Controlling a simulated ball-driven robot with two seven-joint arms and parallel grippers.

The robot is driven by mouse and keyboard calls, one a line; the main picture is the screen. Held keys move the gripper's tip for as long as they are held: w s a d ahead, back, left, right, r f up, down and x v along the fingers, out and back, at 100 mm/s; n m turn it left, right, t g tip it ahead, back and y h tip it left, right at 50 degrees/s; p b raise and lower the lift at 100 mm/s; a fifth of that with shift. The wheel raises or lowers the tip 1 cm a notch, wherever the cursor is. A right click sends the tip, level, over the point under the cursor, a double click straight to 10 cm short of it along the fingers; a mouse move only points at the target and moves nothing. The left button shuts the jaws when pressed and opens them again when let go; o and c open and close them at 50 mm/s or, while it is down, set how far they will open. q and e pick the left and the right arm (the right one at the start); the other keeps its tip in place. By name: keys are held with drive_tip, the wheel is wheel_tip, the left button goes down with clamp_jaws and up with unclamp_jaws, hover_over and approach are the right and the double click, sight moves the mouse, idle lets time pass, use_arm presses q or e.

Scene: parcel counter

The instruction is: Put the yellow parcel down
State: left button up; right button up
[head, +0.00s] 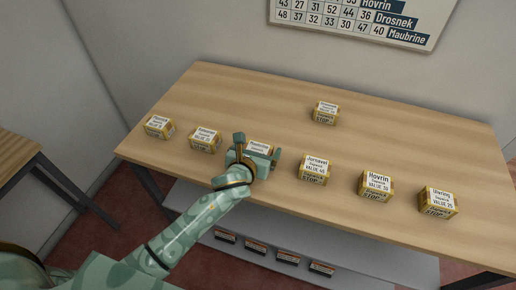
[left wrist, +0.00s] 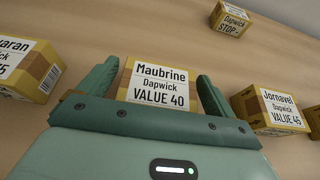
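The Maubrine parcel (head: 260,148) is a small box with a white label and yellow edges. It is in the front row on the counter, between the Jornavel parcel and a parcel to its left. In the left wrist view the Maubrine parcel (left wrist: 160,85) reads VALUE 40 and sits between the two fingertips. It is about level with its neighbours; its underside is hidden, so contact with the counter cannot be seen. My right gripper is not in view.
The row also holds the Jornavel (head: 313,168), Hovrin (head: 376,185) and another parcel (head: 438,202) at right, and two parcels (head: 205,139) (head: 160,127) at left. One parcel (head: 325,112) stands farther back. The wooden counter (head: 400,140) is otherwise clear. A shelf (head: 330,255) lies below.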

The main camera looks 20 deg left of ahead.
use_arm(q)
drive_tip(key=shift+s+r, duration=0.1)
drive_tip(key=shift+r, duration=0.1)
drive_tip(key=p+v, duration=0.3)
drive_tip(key=v, duration=0.8)
drive_tip(key=shift+s+r, duration=0.1)
drive_tip(key=shift+s, duration=0.3)
